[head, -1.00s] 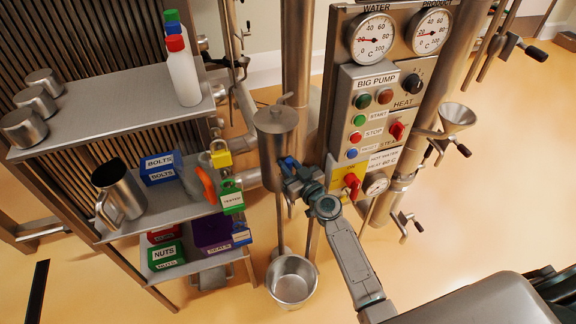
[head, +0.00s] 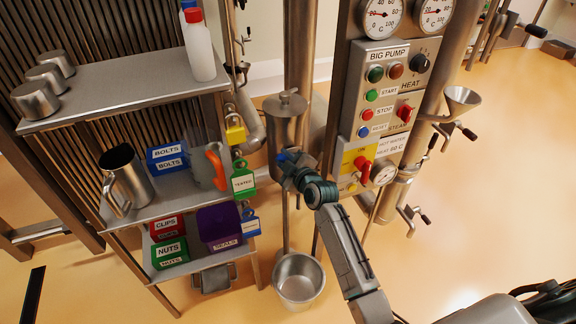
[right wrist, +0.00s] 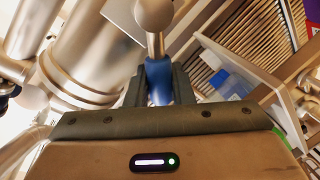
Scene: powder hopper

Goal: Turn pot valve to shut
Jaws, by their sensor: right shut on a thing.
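The metal pot (head: 287,125) with a lid and knob hangs beside the control panel in the head view. My right gripper (head: 288,158) is at the pot's lower part. In the right wrist view, my right gripper (right wrist: 158,85) is shut on the blue grip of the valve handle (right wrist: 158,78). A metal shaft with a round end (right wrist: 153,14) extends beyond the fingers. The valve body is mostly hidden behind the gripper in the head view. My left gripper is not in view.
A steel bucket (head: 298,281) stands on the floor below the pot. Shelves (head: 130,98) with bins, padlocks and a jug stand at left. Open floor lies at right.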

